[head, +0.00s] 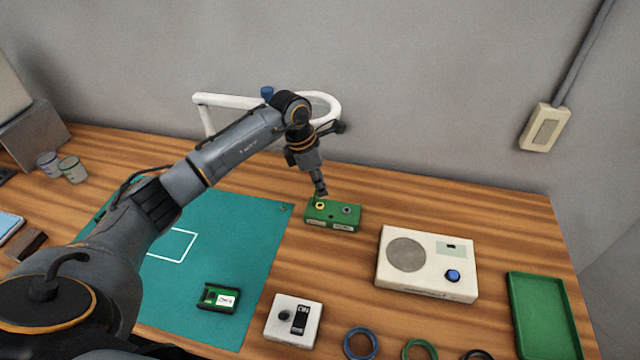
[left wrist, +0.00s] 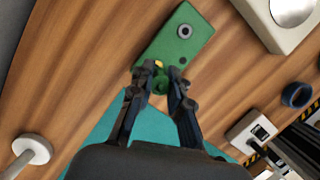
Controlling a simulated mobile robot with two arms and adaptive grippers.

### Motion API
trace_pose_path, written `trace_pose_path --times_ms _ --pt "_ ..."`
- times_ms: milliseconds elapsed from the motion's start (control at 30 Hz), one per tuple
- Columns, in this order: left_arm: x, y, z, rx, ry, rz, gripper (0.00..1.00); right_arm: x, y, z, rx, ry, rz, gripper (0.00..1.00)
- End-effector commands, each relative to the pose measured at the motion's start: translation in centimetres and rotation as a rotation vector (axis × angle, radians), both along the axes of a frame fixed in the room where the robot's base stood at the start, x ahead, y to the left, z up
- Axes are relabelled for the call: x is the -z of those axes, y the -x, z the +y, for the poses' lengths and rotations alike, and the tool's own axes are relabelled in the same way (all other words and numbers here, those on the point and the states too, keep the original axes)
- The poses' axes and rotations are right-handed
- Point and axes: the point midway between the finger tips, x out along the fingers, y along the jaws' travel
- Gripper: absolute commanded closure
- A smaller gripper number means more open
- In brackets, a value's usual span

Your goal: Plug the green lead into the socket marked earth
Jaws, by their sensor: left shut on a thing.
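A green socket box (head: 333,215) sits on the wooden table, just right of the teal mat. Its top has a yellow-ringed socket (head: 320,205) at the left and a grey socket (head: 347,210) at the right. Two small white labels on its front are too small to read. My left gripper (head: 321,191) points down over the yellow-ringed socket. In the left wrist view it is shut on a small green piece, seemingly the plug of the green lead (left wrist: 160,86), at the box's near end. Whether the plug is inside the socket is hidden. My right gripper is not in view.
A white speaker unit (head: 428,263) stands right of the box, with a green tray (head: 543,315) beyond. A white switch box (head: 293,320) and small green module (head: 218,298) lie in front. Blue (head: 360,344) and green (head: 420,349) rings lie near the front. A white curved stand (head: 240,102) rises behind.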

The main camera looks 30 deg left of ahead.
Motion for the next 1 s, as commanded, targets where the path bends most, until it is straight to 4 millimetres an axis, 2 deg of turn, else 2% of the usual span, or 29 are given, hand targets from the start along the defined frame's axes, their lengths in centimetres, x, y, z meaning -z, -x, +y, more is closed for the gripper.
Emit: trace_pose_path --times_ms 433,1000 --pt "0.2 0.0 0.0 0.001 0.0 0.001 1.0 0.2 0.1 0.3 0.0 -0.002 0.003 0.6" --pt "2.3 0.0 0.0 0.0 0.0 0.0 1.0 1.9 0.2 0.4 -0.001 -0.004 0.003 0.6"
